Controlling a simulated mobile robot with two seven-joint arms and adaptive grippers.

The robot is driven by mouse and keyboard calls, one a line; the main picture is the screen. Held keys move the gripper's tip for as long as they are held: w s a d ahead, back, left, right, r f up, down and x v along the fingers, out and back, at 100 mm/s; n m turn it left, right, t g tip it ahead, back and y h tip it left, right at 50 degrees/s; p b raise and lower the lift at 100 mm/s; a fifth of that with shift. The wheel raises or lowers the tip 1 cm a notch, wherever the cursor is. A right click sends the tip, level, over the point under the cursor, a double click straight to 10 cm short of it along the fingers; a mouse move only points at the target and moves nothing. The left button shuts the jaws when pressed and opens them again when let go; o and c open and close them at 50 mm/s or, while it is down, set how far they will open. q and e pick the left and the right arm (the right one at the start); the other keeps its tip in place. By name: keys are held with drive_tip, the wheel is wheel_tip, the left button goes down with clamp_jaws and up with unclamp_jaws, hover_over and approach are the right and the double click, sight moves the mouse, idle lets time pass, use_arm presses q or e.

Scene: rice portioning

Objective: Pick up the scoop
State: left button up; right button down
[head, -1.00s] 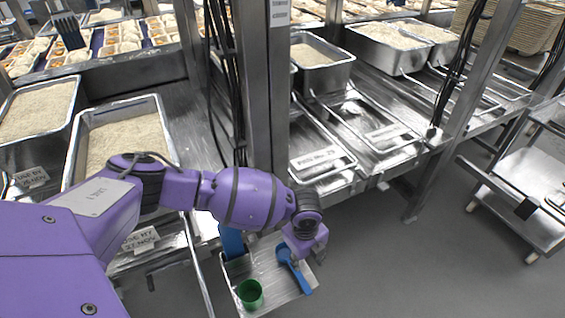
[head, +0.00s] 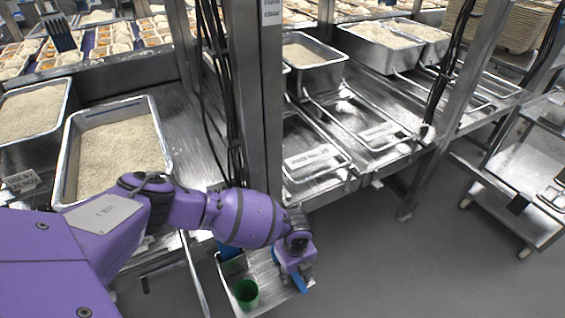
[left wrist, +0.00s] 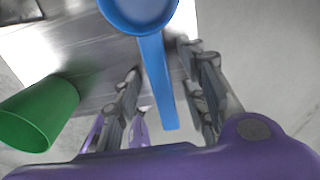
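The blue scoop (left wrist: 157,80) lies on a small metal tray (head: 270,275), its bowl pointing away in the left wrist view. In the head view only a bit of its handle (head: 301,284) shows; my left gripper covers the rest. My left gripper (head: 296,268) is over the tray. In the left wrist view its fingers (left wrist: 162,70) are apart, one on each side of the scoop's handle, with gaps showing. My right gripper is not in view.
A green cup (head: 246,293) stands on the tray, left of the scoop; it also shows in the left wrist view (left wrist: 38,115). Rice pans (head: 66,170) and a steel post (head: 258,100) stand behind. Open floor lies right.

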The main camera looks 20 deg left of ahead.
use_arm(q)
clamp_jaws()
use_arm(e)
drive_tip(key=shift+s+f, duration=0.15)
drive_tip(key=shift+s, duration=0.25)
use_arm(q)
drive_tip(key=shift+w+r, duration=0.1)
